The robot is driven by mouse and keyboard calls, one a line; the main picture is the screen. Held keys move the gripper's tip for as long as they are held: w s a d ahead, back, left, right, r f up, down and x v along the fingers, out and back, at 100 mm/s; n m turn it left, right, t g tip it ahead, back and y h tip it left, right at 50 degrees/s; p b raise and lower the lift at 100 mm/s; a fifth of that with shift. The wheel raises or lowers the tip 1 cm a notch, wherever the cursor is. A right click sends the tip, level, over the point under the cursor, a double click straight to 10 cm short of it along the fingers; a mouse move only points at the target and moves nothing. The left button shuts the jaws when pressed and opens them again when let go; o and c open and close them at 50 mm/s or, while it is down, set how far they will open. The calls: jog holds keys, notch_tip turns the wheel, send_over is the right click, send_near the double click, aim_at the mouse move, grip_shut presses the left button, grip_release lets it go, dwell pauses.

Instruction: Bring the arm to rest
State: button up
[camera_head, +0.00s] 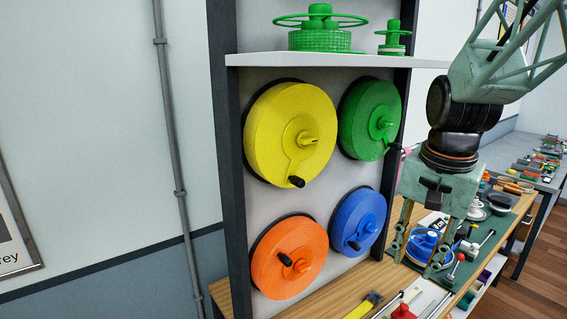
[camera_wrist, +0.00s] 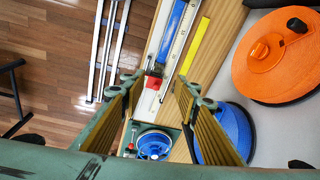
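My gripper (camera_head: 417,262) hangs at the right of the head view, pointing down over the workbench, just right of the strap wall. Its two fingers are apart with a clear gap, and nothing is held between them. In the wrist view the fingers of my gripper (camera_wrist: 157,88) reach up the picture with open space between their tips. A blue reel (camera_wrist: 153,144) lies on the bench beneath, seen between the fingers. In the head view part of this reel is hidden behind the fingers.
The wall holds a yellow drum (camera_head: 283,140), a green drum (camera_head: 362,125), an orange drum (camera_head: 277,270) and a blue drum (camera_head: 347,225), with protruding handles. Above them is a white shelf (camera_head: 330,59) with green reels. Tools clutter the bench. Open floor (camera_wrist: 60,50) lies left in the wrist view.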

jog(key=s+a+r+n, duration=0.2)
jog(key=s+n, duration=0.1)
jog(key=s, duration=0.5)
jog(key=s+a+r+n+t+b, duration=0.1)
jog(key=s+a+r+n, duration=0.1)
jog(key=s, duration=0.6)
jog(key=s+a+r+n+t, duration=0.1)
jog(key=s+a+r+n, duration=0.1)
jog(key=s, duration=0.6)
jog(key=shift+s+a+r+n, duration=0.3)
jog(key=shift+a+n, duration=0.2)
jog(key=shift+n, duration=0.4)
